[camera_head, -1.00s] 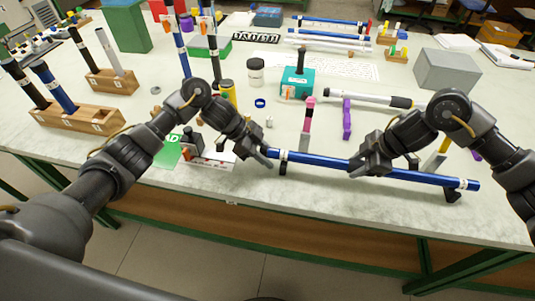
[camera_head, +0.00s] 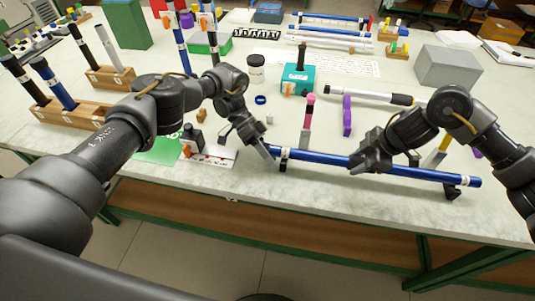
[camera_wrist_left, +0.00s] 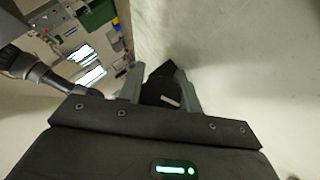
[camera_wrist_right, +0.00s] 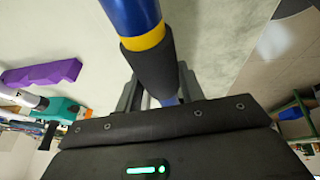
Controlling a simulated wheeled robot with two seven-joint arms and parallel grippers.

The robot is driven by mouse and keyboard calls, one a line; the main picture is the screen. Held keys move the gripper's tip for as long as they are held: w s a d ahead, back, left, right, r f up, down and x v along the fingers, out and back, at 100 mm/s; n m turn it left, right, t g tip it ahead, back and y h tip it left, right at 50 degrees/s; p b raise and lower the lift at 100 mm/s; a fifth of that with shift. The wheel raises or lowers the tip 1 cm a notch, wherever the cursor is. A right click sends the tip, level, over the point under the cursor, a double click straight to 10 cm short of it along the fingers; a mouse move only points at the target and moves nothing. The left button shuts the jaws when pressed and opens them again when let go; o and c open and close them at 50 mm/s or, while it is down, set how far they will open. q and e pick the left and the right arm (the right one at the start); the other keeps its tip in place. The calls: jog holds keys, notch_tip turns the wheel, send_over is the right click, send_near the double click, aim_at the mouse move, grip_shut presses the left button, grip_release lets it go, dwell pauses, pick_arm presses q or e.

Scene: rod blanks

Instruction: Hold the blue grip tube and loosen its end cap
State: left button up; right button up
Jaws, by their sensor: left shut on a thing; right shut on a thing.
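In the right wrist view, the tube (camera_wrist_right: 133,14) has a yellow band and a black sleeve (camera_wrist_right: 152,68), with the sleeve between my right fingers (camera_wrist_right: 153,100). My left gripper (camera_head: 268,150) is shut at the tube's left end. In the left wrist view, my left fingers (camera_wrist_left: 160,92) are on a dark piece, apparently the end cap (camera_wrist_left: 158,86). The cap is mostly hidden in the head view.
Wooden racks with tubes (camera_head: 75,119) stand at the left.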

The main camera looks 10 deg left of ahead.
pick_arm(q)
jog(key=shift+a+r+g, duration=0.15)
jog(key=shift+g, duration=0.25)
dwell(0.4)
jog(key=o, duration=1)
jog(key=v, duration=1.2)
jog(key=shift+f, duration=0.25)
pick_arm(e)
jog(key=shift+f, duration=0.55)
jog(key=o, duration=1.1)
